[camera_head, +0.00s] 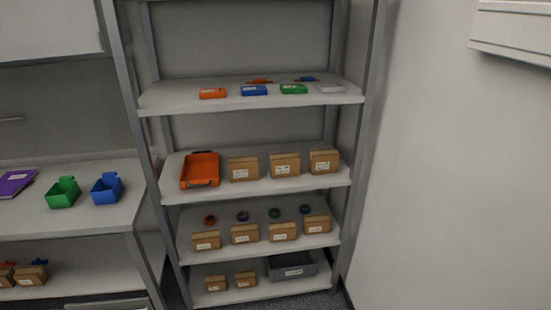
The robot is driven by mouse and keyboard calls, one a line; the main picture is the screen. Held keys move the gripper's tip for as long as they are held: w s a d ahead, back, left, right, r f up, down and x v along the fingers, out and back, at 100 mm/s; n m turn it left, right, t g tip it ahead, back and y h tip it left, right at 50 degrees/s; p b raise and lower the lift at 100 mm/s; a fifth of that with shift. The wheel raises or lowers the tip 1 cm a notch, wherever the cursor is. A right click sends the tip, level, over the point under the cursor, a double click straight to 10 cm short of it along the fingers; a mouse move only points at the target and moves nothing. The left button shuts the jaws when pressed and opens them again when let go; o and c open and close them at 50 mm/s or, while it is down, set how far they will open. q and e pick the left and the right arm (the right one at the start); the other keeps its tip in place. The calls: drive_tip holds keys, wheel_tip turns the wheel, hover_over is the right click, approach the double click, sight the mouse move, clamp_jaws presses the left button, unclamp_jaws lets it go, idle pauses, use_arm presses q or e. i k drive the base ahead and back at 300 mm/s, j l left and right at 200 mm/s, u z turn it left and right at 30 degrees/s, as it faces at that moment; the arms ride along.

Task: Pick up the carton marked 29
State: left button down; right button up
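Several brown cartons with white labels stand on a shelving unit in the head view. The second shelf from the top holds a left carton (243,169), a middle carton (284,165) and a right carton (323,162). The shelf below holds several more, among them one at its left end (206,241) and one at its right end (317,225). Two stand on the bottom shelf, a left one (215,284) and a right one (245,280). The label numbers are too small to read, so I cannot tell which is 29. Neither gripper shows.
An orange tray (200,170) sits left of the second-shelf cartons. A grey bin (291,267) is on the bottom shelf. Small coloured boxes lie on the top shelf (166,100). Green (62,194) and blue (106,190) bins stand on the left bench. A wall (450,180) bounds the right.

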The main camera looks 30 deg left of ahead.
sight(285, 164)
drive_tip(key=u, duration=0.95)
drive_tip(key=i+j+z, duration=0.15)
drive_tip(key=z, duration=0.3)
drive_tip(key=i+j+z, duration=0.2)
drive_tip(key=z, duration=0.3)
